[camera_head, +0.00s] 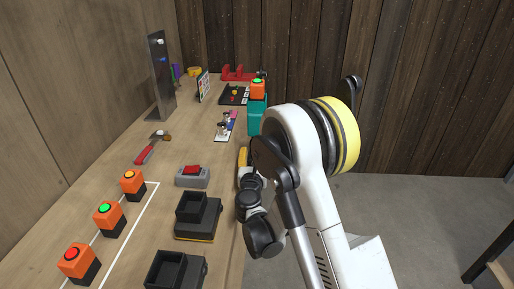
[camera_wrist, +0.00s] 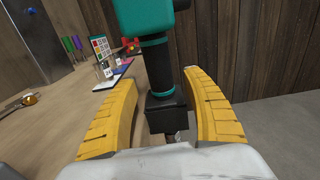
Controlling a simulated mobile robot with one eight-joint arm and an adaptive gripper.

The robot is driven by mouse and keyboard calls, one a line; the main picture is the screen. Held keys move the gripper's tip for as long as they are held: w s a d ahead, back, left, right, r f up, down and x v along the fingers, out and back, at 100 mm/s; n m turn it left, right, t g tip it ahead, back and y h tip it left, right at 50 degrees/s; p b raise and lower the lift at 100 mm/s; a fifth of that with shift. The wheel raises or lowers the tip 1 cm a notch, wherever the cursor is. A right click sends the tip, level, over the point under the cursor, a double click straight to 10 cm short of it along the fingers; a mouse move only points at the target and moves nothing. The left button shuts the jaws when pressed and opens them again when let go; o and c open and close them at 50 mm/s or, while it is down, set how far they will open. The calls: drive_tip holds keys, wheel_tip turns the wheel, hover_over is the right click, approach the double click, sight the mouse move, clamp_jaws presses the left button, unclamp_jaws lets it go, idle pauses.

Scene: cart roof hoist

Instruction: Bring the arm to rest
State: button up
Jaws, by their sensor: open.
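My arm reaches in from the right in the head view, and one yellow finger of my gripper (camera_head: 242,158) shows over the right edge of the wooden bench (camera_head: 135,185). In the wrist view both yellow fingers of my gripper (camera_wrist: 158,72) are spread open. A teal and black upright object (camera_wrist: 160,65) shows between them, with a dark block at its lower end. A gap shows on each side of it. I cannot tell how far beyond the fingers it is.
Black open boxes (camera_head: 198,217), a grey block with a red top (camera_head: 192,177) and several orange button blocks (camera_head: 109,213) stand on the near bench.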

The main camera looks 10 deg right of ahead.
drive_tip(key=s+d+r+m+g, duration=0.3)
drive_tip(key=s+d+r+m, duration=0.1)
drive_tip(key=s+m, duration=0.45)
drive_tip(key=s+d+r+m+g, duration=0.3)
drive_tip(key=s+r+m, duration=0.1)
drive_tip(key=s+m, duration=0.5)
drive_tip(key=s+a+f+m+g+y, duration=0.1)
drive_tip(key=s+a+m+g+y, duration=0.1)
drive_tip(key=s+m, duration=0.5)
drive_tip(key=s+a+f+m+g+y, duration=0.1)
drive_tip(key=s+a+m+g+y, duration=0.1)
drive_tip(key=s+m, duration=0.6)
drive_tip(key=s+a+y, duration=0.1)
drive_tip(key=s, duration=0.4)
drive_tip(key=shift+s+a+y, duration=0.25)
drive_tip(key=shift+a+y, duration=0.05)
drive_tip(key=shift+a, duration=0.05)
drive_tip(key=shift+w, duration=0.1)
